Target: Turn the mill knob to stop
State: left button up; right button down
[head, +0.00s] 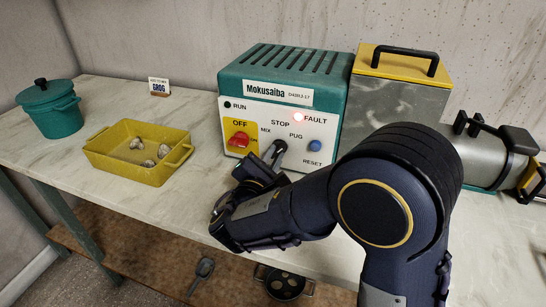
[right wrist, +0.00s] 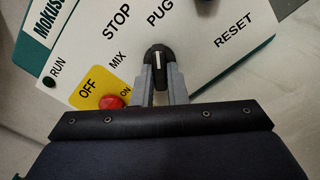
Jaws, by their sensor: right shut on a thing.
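The mill's control box (head: 283,88) is teal with a white panel labelled MIX, STOP and PUG around a black knob. The knob (right wrist: 158,56) shows best in the right wrist view, where its white line points up toward the PUG label, with STOP to the left of that. My right gripper (head: 275,153) is at the panel. In the right wrist view its two grey fingers (right wrist: 159,80) are shut on the knob, one on each side. My left gripper is not in view.
A red OFF/ON switch (head: 238,140) is left of the knob; it is close to my fingers. The FAULT lamp (head: 298,117) glows, the RUN lamp (head: 227,105) is dark. A blue RESET button (head: 315,146) is right. A yellow tray (head: 130,170) and teal pot (head: 50,108) stand left.

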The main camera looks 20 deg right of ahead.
jog(key=n+p, duration=0.3)
jog(key=p, duration=0.1)
jog(key=shift+r+n, duration=0.15)
jog(key=shift+n, duration=0.25)
jog(key=n+p, duration=0.2)
jog(key=shift+s+d+n+p, duration=0.1)
jog(key=shift+n+p, duration=0.3)
jog(key=shift+f+n+p, duration=0.2)
jog(key=shift+n+p, duration=0.3)
jog(key=shift+n, duration=0.1)
jog(key=c, duration=1.4)
grip_release()
jog(key=shift+c, duration=0.2)
